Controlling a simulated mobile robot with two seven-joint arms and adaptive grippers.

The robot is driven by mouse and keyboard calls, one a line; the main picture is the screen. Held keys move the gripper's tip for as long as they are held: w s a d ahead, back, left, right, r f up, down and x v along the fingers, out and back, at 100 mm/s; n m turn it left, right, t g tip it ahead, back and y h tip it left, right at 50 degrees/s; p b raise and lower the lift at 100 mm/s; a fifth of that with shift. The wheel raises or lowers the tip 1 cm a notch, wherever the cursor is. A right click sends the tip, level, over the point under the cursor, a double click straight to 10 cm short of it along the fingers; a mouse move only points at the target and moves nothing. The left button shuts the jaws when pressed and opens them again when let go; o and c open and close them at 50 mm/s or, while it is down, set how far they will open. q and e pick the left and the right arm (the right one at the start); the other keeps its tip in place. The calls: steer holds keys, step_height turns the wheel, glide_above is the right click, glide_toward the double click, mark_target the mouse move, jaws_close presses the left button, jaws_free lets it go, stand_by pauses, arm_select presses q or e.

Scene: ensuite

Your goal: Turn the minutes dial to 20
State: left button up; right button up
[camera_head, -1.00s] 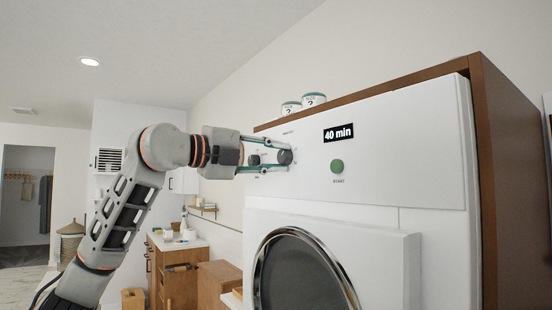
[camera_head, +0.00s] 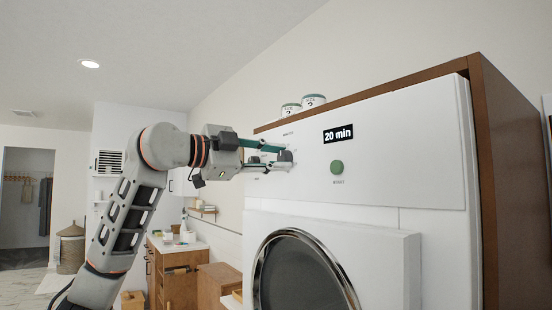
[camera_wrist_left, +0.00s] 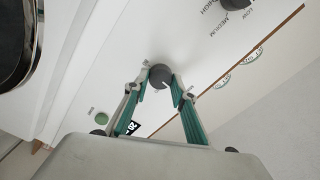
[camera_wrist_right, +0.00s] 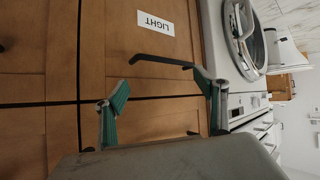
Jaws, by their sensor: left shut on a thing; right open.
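The minutes dial (camera_head: 285,156) is a dark grey round knob on the white dryer's front panel. My left gripper (camera_head: 282,157) is shut on it; in the left wrist view the dial (camera_wrist_left: 160,75) sits between the two green-padded fingertips, its white mark pointing to the lower right. The display (camera_head: 338,133) reads "20 min". My right gripper (camera_wrist_right: 160,105) is open and empty in the right wrist view, in front of wooden cabinet doors.
A green start button (camera_head: 337,167) is right of the dial. Another dark knob (camera_wrist_left: 235,3) with heat labels shows in the left wrist view. Two small jars (camera_head: 313,101) stand on top of the cabinet. A dark handle (camera_wrist_right: 160,61) is near my right gripper.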

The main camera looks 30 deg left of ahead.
arm_select(q)
steer(key=shift+n, duration=0.3)
steer(key=o, duration=1.1)
steer(key=shift+a, duration=0.1)
steer(key=v, duration=1.2)
